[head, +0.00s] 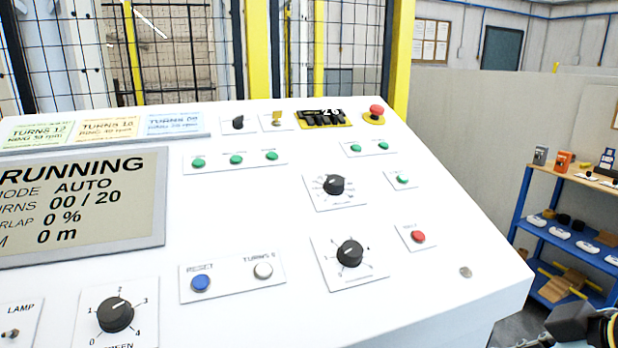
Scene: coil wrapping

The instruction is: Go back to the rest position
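A white control desk (240,320) fills most of the head view. Its screen (80,205) reads RUNNING, MODE AUTO, TURNS 00 / 20, 0 % and 0 m. My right gripper (575,322) seems to be the dark shape cut off at the bottom right corner, to the right of the desk and apart from its buttons. Its fingertips cannot be made out. My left gripper is not in view.
The desk carries a red mushroom button (376,111), black knobs (350,253), a blue button (201,283) and green buttons. Behind stands a yellow-framed mesh fence (345,50). A blue shelf rack (520,205) with small goods stands at right, beyond a gap of floor.

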